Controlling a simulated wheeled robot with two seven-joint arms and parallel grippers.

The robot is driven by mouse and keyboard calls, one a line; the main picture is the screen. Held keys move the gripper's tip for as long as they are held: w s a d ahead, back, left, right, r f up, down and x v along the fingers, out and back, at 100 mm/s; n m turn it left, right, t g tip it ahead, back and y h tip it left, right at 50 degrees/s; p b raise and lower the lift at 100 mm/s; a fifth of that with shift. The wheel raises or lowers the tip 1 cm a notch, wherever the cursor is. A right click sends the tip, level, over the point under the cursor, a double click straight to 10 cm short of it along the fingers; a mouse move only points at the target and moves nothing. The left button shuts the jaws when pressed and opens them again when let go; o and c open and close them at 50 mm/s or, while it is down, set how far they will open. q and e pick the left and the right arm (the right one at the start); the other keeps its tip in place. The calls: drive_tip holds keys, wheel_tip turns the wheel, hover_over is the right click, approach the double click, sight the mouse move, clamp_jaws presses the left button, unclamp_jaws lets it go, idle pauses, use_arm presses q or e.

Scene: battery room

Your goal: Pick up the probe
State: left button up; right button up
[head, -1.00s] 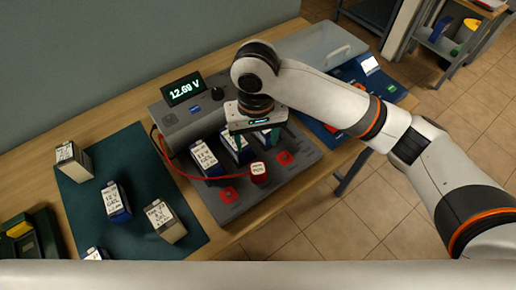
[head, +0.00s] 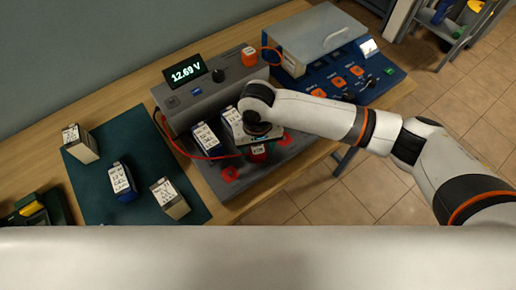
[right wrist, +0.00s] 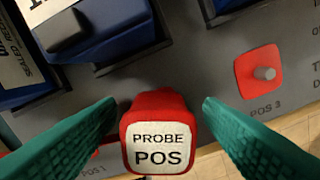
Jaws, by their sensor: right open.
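The probe is a red block with a white face reading PROBE POS (right wrist: 157,145), low in the middle of the right wrist view. In the head view the probe (head: 258,153) shows partly under my right gripper, with a red cable running left from it to the tester. My right gripper (right wrist: 155,108) is open, with one green finger on each side of the probe and a visible gap at both sides. In the head view my right gripper hangs over the tester's front and hides part of the probe. My left gripper is not in view.
The grey tester (head: 215,178) holds batteries (head: 206,137) just behind the probe. A red pad with a metal stud (right wrist: 263,73) is to its right. An orange block (head: 249,57) stands on the tester's back. More batteries stand on the green mat (head: 110,150); a blue station (head: 385,88) is at right.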

drive_tip(key=shift+f, duration=0.1)
drive_tip(key=shift+c, duration=0.5)
drive_tip(key=c, duration=1)
